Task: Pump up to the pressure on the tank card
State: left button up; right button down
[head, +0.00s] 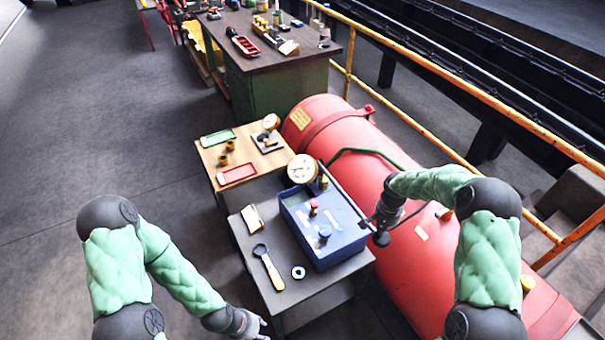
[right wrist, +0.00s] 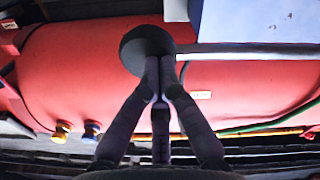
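The red tank (head: 320,112) lies along the railing. A yellow plate (head: 299,119) and a white label (head: 421,233) are on it, too small to read. The blue pump box (head: 347,247) stands on a grey bench, with a white dial gauge (head: 302,168) at its back; its reading is unclear. A grey lever (head: 344,193) slants along the box to a dark round knob (right wrist: 146,50). My right gripper (head: 381,218) has its fingers closed together at this knob; it also shows in the right wrist view (right wrist: 160,80). My left gripper (head: 250,327) is low, left of the bench; its fingers are unclear.
On the grey bench (head: 252,262) lie a wrench (head: 267,267), a ring (head: 298,272) and a tan block (head: 253,218). Behind it, a wooden table holds a green tray (head: 218,138), a red tray (head: 237,174) and another gauge (head: 271,122). A yellow railing (head: 440,75) runs behind the tank.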

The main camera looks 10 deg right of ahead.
aim_at(378, 237)
jog(key=shift+f+b, duration=1.4)
jog(key=shift+f, duration=0.85)
notch_tip(378, 237, up, 16)
jog(key=p, duration=0.9)
jog(key=shift+r, duration=0.15)
jog(key=shift+f+b, duration=5.6)
jog(key=shift+f, duration=2.65)
notch_tip(378, 237, up, 16)
jog(key=p, duration=1)
jog(key=shift+r, duration=0.25)
jog(key=shift+f, duration=0.15)
